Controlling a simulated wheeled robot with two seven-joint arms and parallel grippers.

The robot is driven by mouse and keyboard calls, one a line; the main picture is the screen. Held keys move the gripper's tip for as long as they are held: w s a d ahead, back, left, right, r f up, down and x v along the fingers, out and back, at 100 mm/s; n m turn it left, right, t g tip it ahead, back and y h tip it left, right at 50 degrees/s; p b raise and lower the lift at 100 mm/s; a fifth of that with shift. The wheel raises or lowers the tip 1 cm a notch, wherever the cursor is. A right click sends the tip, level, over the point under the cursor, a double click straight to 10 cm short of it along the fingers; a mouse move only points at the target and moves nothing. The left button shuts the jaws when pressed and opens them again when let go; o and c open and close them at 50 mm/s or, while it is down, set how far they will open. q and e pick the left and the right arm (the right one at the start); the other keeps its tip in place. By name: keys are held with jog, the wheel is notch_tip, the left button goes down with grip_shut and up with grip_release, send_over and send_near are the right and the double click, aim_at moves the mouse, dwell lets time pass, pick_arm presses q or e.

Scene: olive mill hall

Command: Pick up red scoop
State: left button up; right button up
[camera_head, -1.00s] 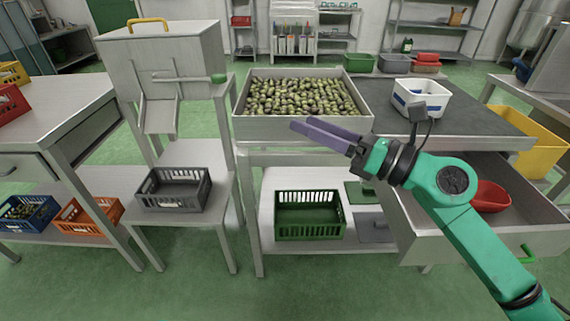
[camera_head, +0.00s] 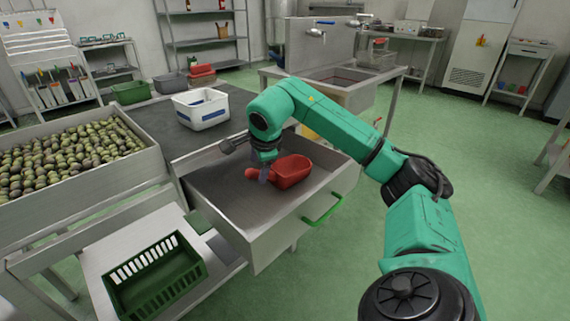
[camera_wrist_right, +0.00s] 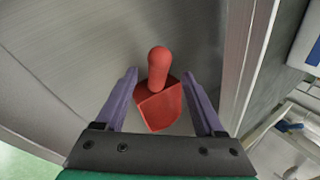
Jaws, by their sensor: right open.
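The red scoop (camera_head: 290,172) lies in the open drawer (camera_head: 225,193), its handle toward the left in the head view. In the right wrist view the red scoop (camera_wrist_right: 160,100) sits between the two purple fingers, handle pointing away from the wrist. My right gripper (camera_head: 266,172) is down inside the drawer at the scoop's handle end. In the right wrist view my right gripper (camera_wrist_right: 162,95) is open, with a gap on each side of the scoop. The arm hides part of the drawer's far side. My left gripper is out of view.
The drawer's front has a green handle (camera_head: 322,210), and its walls stand close around my gripper. A white and blue bin (camera_head: 201,108) stands on the worktop behind. A tray of olives (camera_head: 70,155) is at left, above a green crate (camera_head: 155,275).

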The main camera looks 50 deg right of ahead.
aim_at(258, 171)
jog(key=x, duration=0.4)
jog(key=shift+f+b, duration=0.3)
jog(key=shift+b, duration=0.1)
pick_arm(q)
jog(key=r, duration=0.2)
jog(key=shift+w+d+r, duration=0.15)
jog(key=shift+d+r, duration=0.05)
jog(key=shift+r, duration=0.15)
pick_arm(e)
jog(key=shift+r, duration=0.1)
grip_shut()
